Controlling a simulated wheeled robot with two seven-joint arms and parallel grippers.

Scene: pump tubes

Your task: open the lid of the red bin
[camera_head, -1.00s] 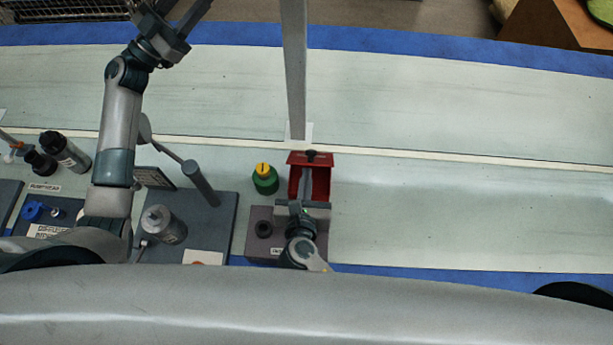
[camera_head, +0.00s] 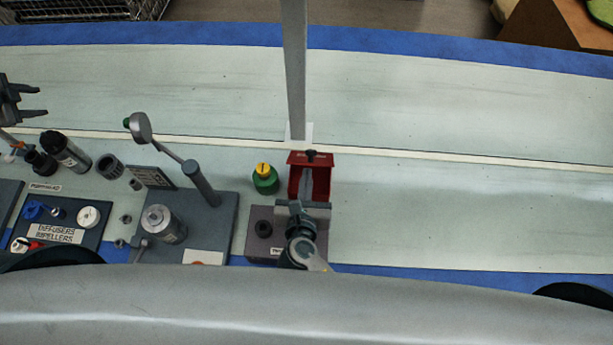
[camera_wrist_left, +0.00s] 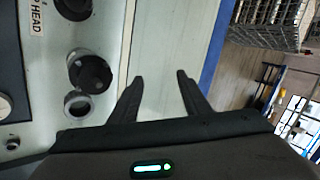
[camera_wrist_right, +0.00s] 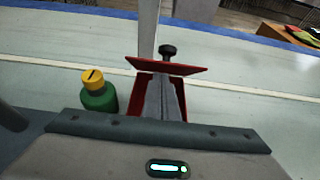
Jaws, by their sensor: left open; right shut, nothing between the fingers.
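The red bin (camera_head: 320,184) stands at the middle of the bench in the head view. Its red lid (camera_head: 297,158), with a dark knob (camera_head: 311,154), is tilted up at the bin's far side, and the bin's interior shows. In the right wrist view the lid (camera_wrist_right: 190,69) stands above the bin beyond my fingers. My right gripper (camera_head: 306,180) is shut and empty, its fingers reaching over the bin's open top; it also shows in the right wrist view (camera_wrist_right: 165,85). My left gripper (camera_head: 42,101) is open and empty at the far left, and shows in the left wrist view (camera_wrist_left: 154,77).
A green bottle with a yellow cap (camera_head: 265,180) stands close left of the bin. A grey post (camera_head: 295,80) rises behind it. A grey fixture with a lever (camera_head: 200,183) and dark cylinders (camera_head: 66,150) stand left. The bench right of the bin is clear.

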